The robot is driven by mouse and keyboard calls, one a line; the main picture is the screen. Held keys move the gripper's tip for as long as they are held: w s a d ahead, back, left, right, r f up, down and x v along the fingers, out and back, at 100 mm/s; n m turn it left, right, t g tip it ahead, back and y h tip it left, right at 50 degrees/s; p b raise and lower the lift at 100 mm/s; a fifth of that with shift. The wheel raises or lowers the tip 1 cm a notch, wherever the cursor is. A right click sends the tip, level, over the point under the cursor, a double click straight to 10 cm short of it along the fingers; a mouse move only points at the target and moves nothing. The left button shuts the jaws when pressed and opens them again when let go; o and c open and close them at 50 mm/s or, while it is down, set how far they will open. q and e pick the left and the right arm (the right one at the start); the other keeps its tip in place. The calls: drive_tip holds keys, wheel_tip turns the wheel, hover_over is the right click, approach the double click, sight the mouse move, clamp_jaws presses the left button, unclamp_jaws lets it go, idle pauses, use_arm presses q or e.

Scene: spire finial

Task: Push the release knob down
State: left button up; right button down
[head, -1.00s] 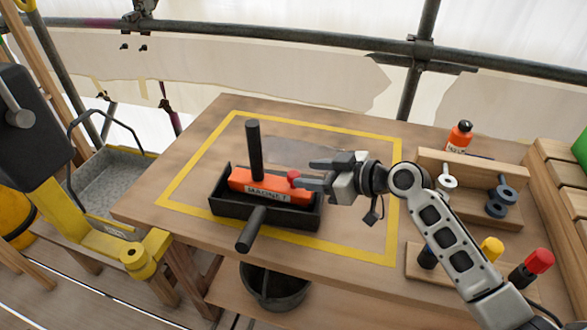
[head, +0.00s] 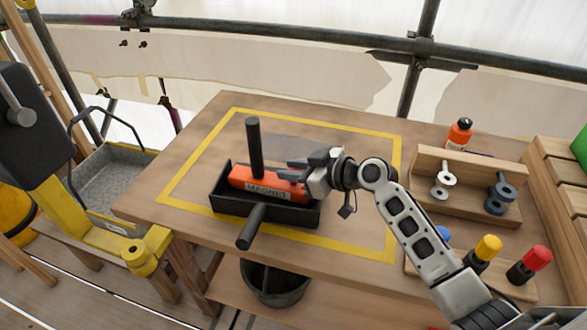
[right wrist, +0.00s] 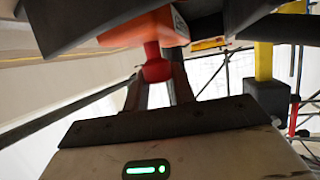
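The orange magnet block (head: 240,184), labelled MAGNET, sits in a black open tray (head: 268,214) on the wooden bench. A black upright handle (head: 254,146) rises from it, and a black bar (head: 251,228) sticks out at the front. The red release knob (right wrist: 157,66) shows under the orange body in the right wrist view, between the two fingers. In the head view my fingers hide it. My right gripper (head: 287,169) is at the block's right end, its fingers closed in on both sides of the knob, seemingly touching. My left gripper is not in view.
A yellow outline (head: 170,190) marks the bench top (head: 150,205) around the tray. A wooden rack (head: 470,185) with metal parts and an orange bottle (head: 459,133) stand at right. Yellow (head: 488,247) and red-capped (head: 537,258) tools stand front right. A bucket (head: 272,283) is below.

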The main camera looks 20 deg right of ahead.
drive_tip(key=shift+f+b, duration=0.6)
drive_tip(key=shift+b, duration=0.15)
drive_tip(key=shift+s, duration=0.1)
drive_tip(key=c, duration=1.1)
unclamp_jaws()
drive_tip(key=shift+f, duration=0.2)
drive_tip(key=shift+c, duration=0.2)
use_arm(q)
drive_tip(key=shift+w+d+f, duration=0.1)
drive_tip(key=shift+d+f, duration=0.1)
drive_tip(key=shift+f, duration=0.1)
use_arm(e)
drive_tip(key=shift+r, duration=0.15)
drive_tip(key=shift+d+r, duration=0.1)
use_arm(q)
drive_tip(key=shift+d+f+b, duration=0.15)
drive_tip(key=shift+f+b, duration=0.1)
drive_tip(key=shift+b, duration=0.65)
use_arm(e)
drive_tip(key=v, duration=1.5)
drive_tip(key=shift+s+d, duration=0.25)
